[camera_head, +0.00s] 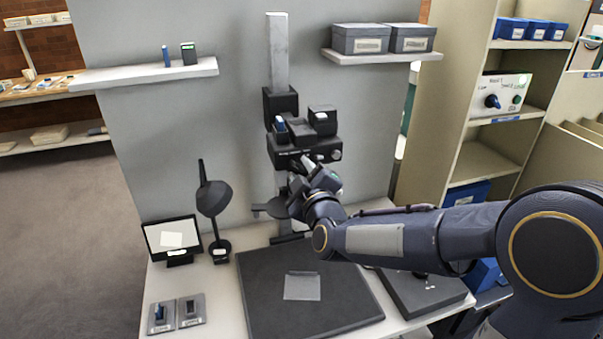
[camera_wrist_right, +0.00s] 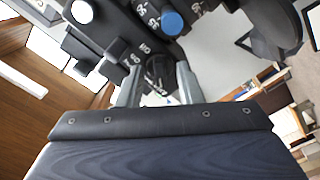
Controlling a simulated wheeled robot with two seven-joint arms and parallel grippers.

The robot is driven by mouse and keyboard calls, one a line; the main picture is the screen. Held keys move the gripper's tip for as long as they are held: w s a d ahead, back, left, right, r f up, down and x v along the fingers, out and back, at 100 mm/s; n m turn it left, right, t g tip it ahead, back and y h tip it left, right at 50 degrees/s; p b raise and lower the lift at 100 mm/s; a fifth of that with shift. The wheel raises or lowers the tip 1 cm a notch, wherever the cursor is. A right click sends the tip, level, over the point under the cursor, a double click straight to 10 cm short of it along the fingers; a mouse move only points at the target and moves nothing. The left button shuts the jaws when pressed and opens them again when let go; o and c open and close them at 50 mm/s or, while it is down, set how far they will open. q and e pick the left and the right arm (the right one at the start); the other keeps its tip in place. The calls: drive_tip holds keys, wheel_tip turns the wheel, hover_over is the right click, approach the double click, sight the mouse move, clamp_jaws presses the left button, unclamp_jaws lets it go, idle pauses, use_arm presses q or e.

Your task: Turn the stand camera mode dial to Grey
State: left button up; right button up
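The black stand camera (camera_head: 291,157) is mounted on a pale upright column against the grey wall panel. Its front carries small white lettering and a knob at the right end (camera_head: 335,154). My right gripper (camera_head: 303,167) reaches up to the camera front from below, and its wrist hides part of that front. In the right wrist view its two fingers (camera_wrist_right: 158,84) stand apart, with a dark rounded shape (camera_wrist_right: 160,70), seemingly the mode dial, beyond or between them. Contact and the dial's setting cannot be made out. My left gripper is not in view.
A dark board (camera_head: 262,292) with a pale sheet (camera_head: 302,286) lies on the table below. A black lamp (camera_head: 214,199) and a small screen (camera_head: 172,238) stand at left. Wall shelves hold grey boxes (camera_head: 360,40) and small items. Shelving (camera_head: 480,165) stands at right.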

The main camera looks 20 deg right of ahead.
clamp_jaws()
drive_tip(key=shift+m+b, duration=0.3)
drive_tip(key=shift+m, duration=0.1)
drive_tip(key=m+b, duration=0.1)
drive_tip(key=m, duration=0.2)
drive_tip(key=shift+f+b, duration=0.15)
drive_tip(key=shift+b, duration=0.15)
drive_tip(key=m+b, duration=0.2)
drive_tip(key=m, duration=0.2)
drive_tip(key=shift+m, duration=0.3)
drive_tip(key=m+b, duration=0.3)
drive_tip(key=m, duration=0.3)
drive_tip(key=m+b, duration=0.3)
drive_tip(key=m, duration=0.2)
drive_tip(key=shift+a+m, duration=0.1)
drive_tip(key=shift+m, duration=0.2)
